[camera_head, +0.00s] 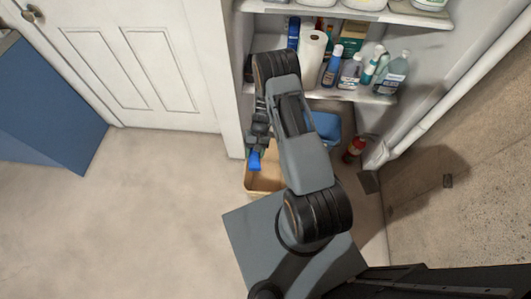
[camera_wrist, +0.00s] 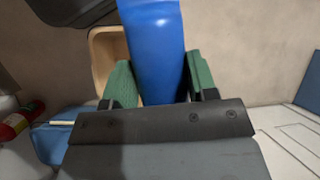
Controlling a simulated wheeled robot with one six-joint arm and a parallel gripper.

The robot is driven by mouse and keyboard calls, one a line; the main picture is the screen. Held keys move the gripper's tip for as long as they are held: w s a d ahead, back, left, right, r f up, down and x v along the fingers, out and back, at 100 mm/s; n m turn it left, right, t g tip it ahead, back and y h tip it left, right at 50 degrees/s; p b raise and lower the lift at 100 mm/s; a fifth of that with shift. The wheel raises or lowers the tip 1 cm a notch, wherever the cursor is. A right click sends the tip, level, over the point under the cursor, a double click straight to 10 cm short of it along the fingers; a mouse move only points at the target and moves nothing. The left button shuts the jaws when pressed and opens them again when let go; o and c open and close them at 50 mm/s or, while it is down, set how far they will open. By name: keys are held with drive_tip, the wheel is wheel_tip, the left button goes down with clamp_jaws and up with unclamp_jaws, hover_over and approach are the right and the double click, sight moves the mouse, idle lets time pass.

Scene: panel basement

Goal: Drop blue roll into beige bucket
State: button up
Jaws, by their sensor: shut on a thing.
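My gripper (camera_wrist: 152,85) is shut on the blue roll (camera_wrist: 155,40), with one green finger on each side of it in the wrist view. In the head view the blue roll (camera_head: 254,160) hangs below my gripper (camera_head: 257,148). The beige bucket (camera_head: 264,186) stands on the floor beneath, and the roll appears over its opening. My arm hides the bucket's right part. In the wrist view the bucket (camera_wrist: 101,62) shows partly behind the roll and the left finger. The height of the roll above the bucket is hard to tell.
A blue container (camera_head: 327,127) stands on the floor behind my arm, with a red bottle (camera_head: 354,149) to its right. Shelves (camera_head: 350,95) with bottles and a white paper roll (camera_head: 311,58) rise behind. A blue cabinet (camera_head: 45,105) stands at left. The floor at left is clear.

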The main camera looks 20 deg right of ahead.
drive_tip(key=w+d+f+m+t+b, duration=0.3)
drive_tip(key=f+m+b, duration=0.3)
drive_tip(key=f+b, duration=0.4)
drive_tip(key=w+d+f+m+t+b, duration=0.3)
drive_tip(key=f+m+b, duration=0.4)
drive_tip(key=f+b, duration=0.3)
drive_tip(key=w+d+f+m+t+b, duration=0.3)
drive_tip(key=d+f+m+b, duration=0.2)
drive_tip(key=f+b, duration=0.5)
wheel_tip(320, 180, down, 2)
drive_tip(key=shift+w+f+m+h, duration=0.3)
drive_tip(key=shift+w+m, duration=0.1)
drive_tip(key=shift+m, duration=0.4)
drive_tip(key=o, duration=1.1)
drive_tip(key=p+v, duration=0.5)
drive_tip(key=v, duration=0.9)
drive_tip(key=shift+s+f, duration=0.1)
drive_tip(key=shift+s, duration=0.05)
